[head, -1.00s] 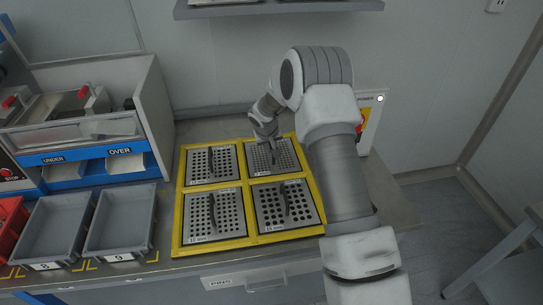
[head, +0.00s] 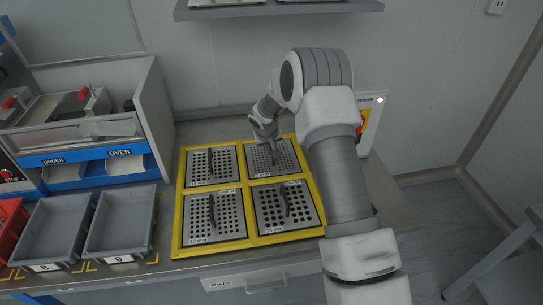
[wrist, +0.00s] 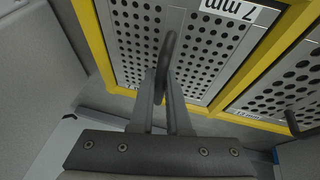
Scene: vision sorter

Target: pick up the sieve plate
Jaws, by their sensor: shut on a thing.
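The sieve plate (head: 289,161) in the far right slot of the yellow rack is a perforated metal square with a dark upright handle (wrist: 167,46). It also fills the top of the wrist view (wrist: 205,60), with a white label that seems to read 7 mm. My gripper (wrist: 165,80) is shut on this handle, one finger on each side. In the head view my gripper (head: 274,146) is small and partly hides the handle. The plate appears to sit in its slot; I cannot tell any lift.
The yellow rack (head: 180,222) holds three other plates: far left (head: 200,171), near left (head: 198,218) and near right (head: 267,215). Grey bins (head: 120,222) and a sorter with an OVER chute (head: 119,166) stand left.

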